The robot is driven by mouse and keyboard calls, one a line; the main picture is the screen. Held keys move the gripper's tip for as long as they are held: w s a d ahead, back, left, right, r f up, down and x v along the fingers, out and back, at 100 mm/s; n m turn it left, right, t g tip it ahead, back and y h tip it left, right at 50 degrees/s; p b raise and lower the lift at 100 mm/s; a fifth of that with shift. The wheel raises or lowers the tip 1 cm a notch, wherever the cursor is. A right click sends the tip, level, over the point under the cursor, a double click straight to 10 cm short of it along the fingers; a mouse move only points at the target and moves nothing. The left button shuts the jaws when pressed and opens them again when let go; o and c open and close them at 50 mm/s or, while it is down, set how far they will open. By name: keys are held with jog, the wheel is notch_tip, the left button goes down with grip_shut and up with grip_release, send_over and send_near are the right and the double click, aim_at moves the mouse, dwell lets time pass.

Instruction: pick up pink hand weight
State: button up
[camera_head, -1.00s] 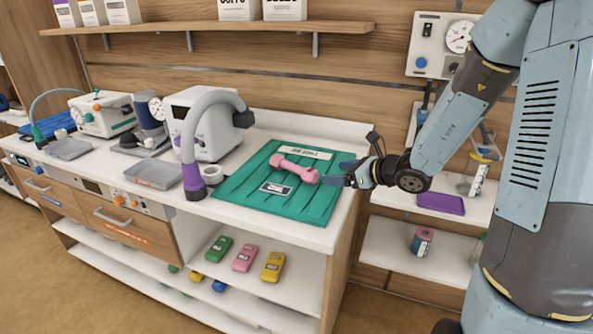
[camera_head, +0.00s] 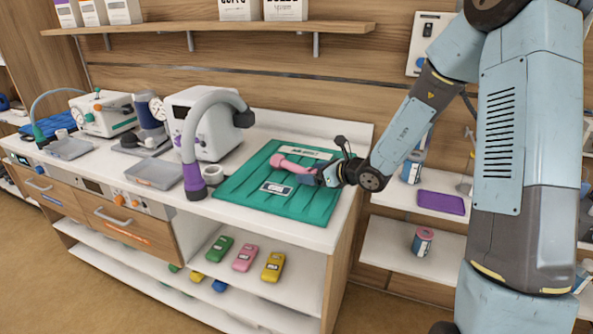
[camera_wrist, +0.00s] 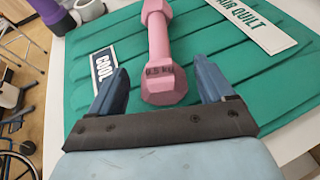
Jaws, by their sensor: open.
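The pink hand weight (camera_head: 291,163) lies on the green mat (camera_head: 240,191) on the white counter. In the wrist view the weight (camera_wrist: 157,45) points away from me, its near end marked 0.5 kg. My gripper (camera_head: 314,176) is low over the right part of the mat. In the wrist view my gripper (camera_wrist: 160,88) is open, with one blue finger on each side of the weight's near end and gaps between. In the head view my gripper hides the weight's right end.
Two labels, COOL (camera_wrist: 104,67) and one ending in "AIR QUILT" (camera_wrist: 258,23), lie on the mat. A grey hose with a purple base (camera_head: 192,170) stands left of the mat. The shelf below holds green, pink and yellow items (camera_head: 245,258).

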aim_at(294, 169)
jog(key=x, duration=0.4)
jog(key=shift+r, duration=0.15)
jog(key=c, duration=1.4)
